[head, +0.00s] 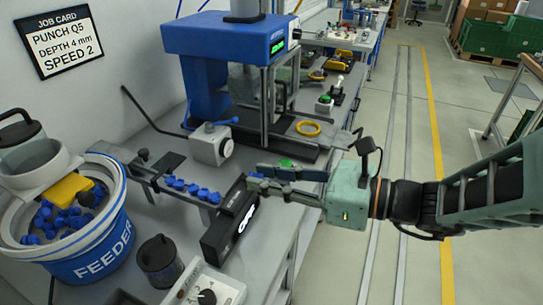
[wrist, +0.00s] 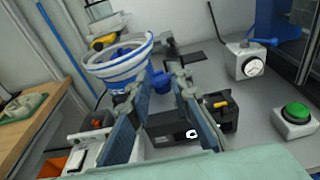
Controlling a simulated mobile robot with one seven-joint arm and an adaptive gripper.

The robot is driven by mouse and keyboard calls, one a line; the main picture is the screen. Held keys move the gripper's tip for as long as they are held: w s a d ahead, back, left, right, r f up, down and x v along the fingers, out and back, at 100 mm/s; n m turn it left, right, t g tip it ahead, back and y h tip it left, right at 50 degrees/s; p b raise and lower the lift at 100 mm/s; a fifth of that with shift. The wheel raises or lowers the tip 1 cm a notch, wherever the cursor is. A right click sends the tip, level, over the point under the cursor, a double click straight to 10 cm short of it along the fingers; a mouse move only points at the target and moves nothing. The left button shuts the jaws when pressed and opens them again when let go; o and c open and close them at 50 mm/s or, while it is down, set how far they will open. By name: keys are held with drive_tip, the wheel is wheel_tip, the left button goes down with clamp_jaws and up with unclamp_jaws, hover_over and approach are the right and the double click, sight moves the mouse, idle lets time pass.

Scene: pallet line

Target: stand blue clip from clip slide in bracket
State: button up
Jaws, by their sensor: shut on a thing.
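My gripper (head: 254,178) reaches in from the right over the bench, its fingers pointing left beside the end of the clip slide. In the wrist view a blue clip (wrist: 161,82) shows between the fingertips, and the fingers are shut on it; in the head view the fingers mostly hide it. The clip slide (head: 150,176) runs from the feeder bowl toward my gripper, with several blue clips (head: 190,188) in a row on it. A black box with a lit white display (head: 232,222) stands just below the fingertips. I cannot tell which part is the bracket.
The feeder bowl (head: 75,245) with loose blue clips stands at the left. A blue press (head: 215,50) stands behind, with a yellow ring (head: 308,128) near its base. The floor aisle is clear.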

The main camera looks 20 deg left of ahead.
drive_tip(key=w+d+f+m+t+h, duration=0.1)
drive_tip(key=w+d+f+m+t, duration=0.2)
drive_tip(key=w+d, duration=0.45)
drive_tip(key=w+d+f+m+t+h, duration=0.15)
drive_tip(key=w+d+f, duration=0.35)
drive_tip(key=d, duration=0.6)
drive_tip(key=w+d+f+m+t, duration=0.2)
drive_tip(key=w+d+f+t, duration=0.25)
drive_tip(key=d, duration=0.45)
wheel_tip(320, 180, up, 7)
drive_tip(key=p, duration=1.4)
drive_tip(key=shift+w+d+g+p, duration=0.2)
drive_tip(key=shift+g+p, duration=0.15)
drive_tip(key=shift+g, duration=0.05)
drive_tip(key=shift+f+h, duration=0.1)
drive_tip(key=shift+h, duration=0.15)
